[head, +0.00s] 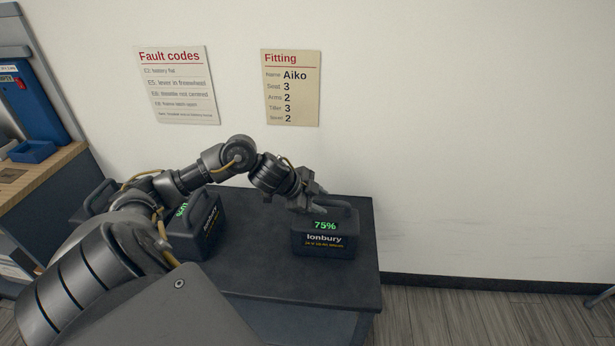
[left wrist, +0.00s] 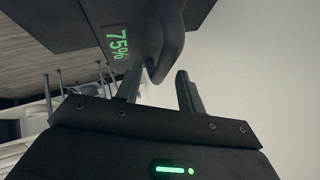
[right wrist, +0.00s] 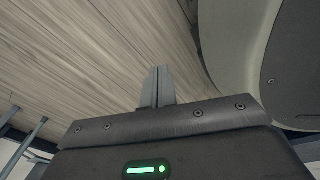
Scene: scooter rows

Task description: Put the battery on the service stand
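A dark grey battery (head: 325,243) with an arched handle, a green 75% display and the name Ionbury stands upright on the right of a dark bench (head: 270,281). My left gripper (head: 306,202) is at the left end of its handle. In the left wrist view the gripper's fingers (left wrist: 158,88) are apart, with the battery handle (left wrist: 168,45) reaching between their tips; I cannot tell whether they touch. My right gripper (right wrist: 157,86) is shut and empty over the wooden floor. I do not see anything clearly identifiable as the service stand.
A second Ionbury battery (head: 205,226) stands left on the bench, its display partly hidden by my left arm. Another dark handled object (head: 95,197) is behind my arm. A wooden counter (head: 45,176) holds a blue tray (head: 32,151). Floor is free to the right.

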